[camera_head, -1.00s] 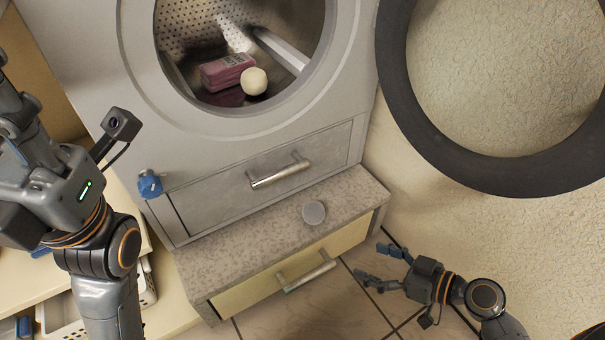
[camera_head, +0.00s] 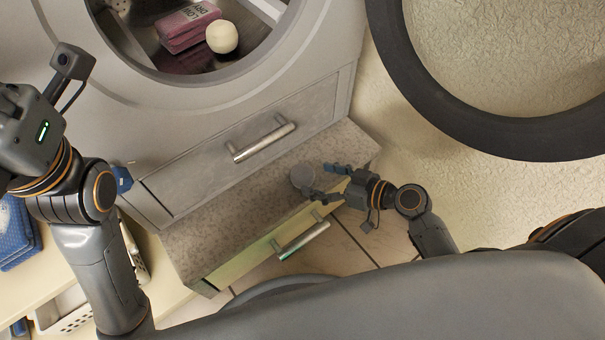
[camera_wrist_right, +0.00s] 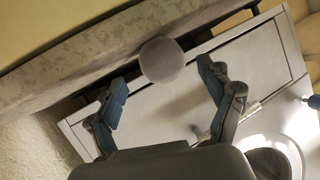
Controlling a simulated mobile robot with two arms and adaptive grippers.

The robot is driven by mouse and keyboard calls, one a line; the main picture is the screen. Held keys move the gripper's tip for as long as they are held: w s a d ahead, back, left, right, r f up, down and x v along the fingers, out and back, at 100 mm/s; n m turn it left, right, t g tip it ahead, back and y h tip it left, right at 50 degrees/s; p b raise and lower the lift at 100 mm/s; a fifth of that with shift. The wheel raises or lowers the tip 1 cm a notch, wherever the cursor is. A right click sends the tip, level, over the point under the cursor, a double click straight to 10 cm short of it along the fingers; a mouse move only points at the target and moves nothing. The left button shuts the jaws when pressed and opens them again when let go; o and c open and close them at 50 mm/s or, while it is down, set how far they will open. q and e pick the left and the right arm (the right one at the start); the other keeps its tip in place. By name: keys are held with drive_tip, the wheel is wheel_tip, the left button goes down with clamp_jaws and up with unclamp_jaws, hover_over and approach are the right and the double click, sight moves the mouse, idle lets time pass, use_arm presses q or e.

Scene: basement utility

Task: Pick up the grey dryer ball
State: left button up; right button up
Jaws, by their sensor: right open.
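The grey dryer ball (camera_head: 302,175) rests on the speckled ledge below the dryer, near its front edge. It also shows in the right wrist view (camera_wrist_right: 161,60), at the top between my finger ends. My right gripper (camera_head: 318,180) is open, reaching in from the right, with its fingertips close around the near side of the ball. In the right wrist view the open fingers (camera_wrist_right: 163,76) sit on either side below the ball, with gaps to it. My left gripper's body (camera_head: 30,130) is at the left edge; its fingers are out of frame.
The dryer's open drum holds a pink box (camera_head: 186,27) and a cream ball (camera_head: 222,37). A drawer handle (camera_head: 262,139) sits above the ledge (camera_head: 215,235), another (camera_head: 302,240) below it. A dark round door ring (camera_head: 440,120) hangs at right.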

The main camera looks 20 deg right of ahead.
sight(302, 175)
drive_tip(key=x, duration=0.5)
drive_tip(key=shift+a, duration=0.25)
drive_tip(key=shift+c, duration=0.2)
drive_tip(key=c, duration=1.2)
drive_tip(key=shift+c, duration=0.2)
drive_tip(key=shift+r, duration=0.1)
